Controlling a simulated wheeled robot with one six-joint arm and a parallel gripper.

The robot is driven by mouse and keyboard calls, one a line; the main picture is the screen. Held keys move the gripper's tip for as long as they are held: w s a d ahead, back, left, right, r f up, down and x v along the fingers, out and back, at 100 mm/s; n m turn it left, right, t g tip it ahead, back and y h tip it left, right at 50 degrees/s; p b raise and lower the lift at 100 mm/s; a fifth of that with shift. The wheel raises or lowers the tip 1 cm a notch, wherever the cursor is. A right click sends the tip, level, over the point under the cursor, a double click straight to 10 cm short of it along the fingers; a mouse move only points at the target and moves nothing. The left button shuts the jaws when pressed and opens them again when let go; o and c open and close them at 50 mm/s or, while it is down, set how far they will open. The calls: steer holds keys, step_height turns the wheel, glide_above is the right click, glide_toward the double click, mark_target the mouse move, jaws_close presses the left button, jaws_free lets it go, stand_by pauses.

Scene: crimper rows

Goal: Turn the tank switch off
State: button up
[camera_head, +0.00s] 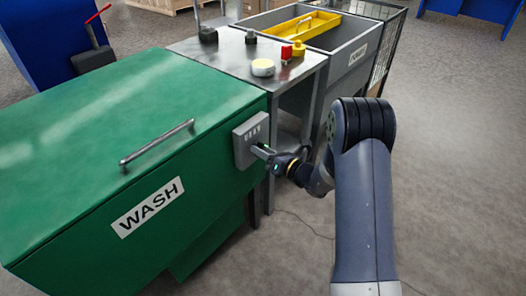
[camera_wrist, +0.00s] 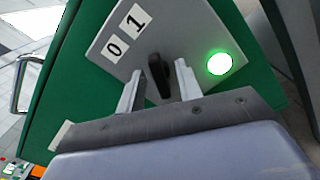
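The tank switch is a black knob (camera_wrist: 158,74) on a grey plate (camera_wrist: 175,28) on the end of the green WASH tank (camera_head: 120,150). The plate also shows in the head view (camera_head: 245,146). Labels 0 (camera_wrist: 114,49) and 1 (camera_wrist: 135,23) are beside the knob, and a green lamp (camera_wrist: 219,64) is lit. I cannot tell which label the knob points to. My gripper (camera_wrist: 160,72) is open, with one finger on each side of the knob and visible gaps. In the head view my gripper (camera_head: 262,152) is close to the plate and hides the knob.
A bar handle (camera_head: 157,143) is on the WASH tank's lid. Behind is a steel table (camera_head: 225,50) with a yellow-white round item (camera_head: 263,68) and red and yellow pieces (camera_head: 292,51). A grey tank (camera_head: 345,60) holds a yellow tray (camera_head: 300,22). Floor at the right is clear.

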steer(key=shift+c, duration=0.3)
jaws_close()
steer(key=shift+f+b, duration=0.15)
steer(key=shift+b, duration=0.25)
steer(key=n+b, duration=1.2)
steer(key=b, duration=0.2)
steer(key=shift+s+b, duration=0.1)
steer(key=shift+b, duration=0.25)
steer(key=shift+o, duration=0.3)
jaws_free()
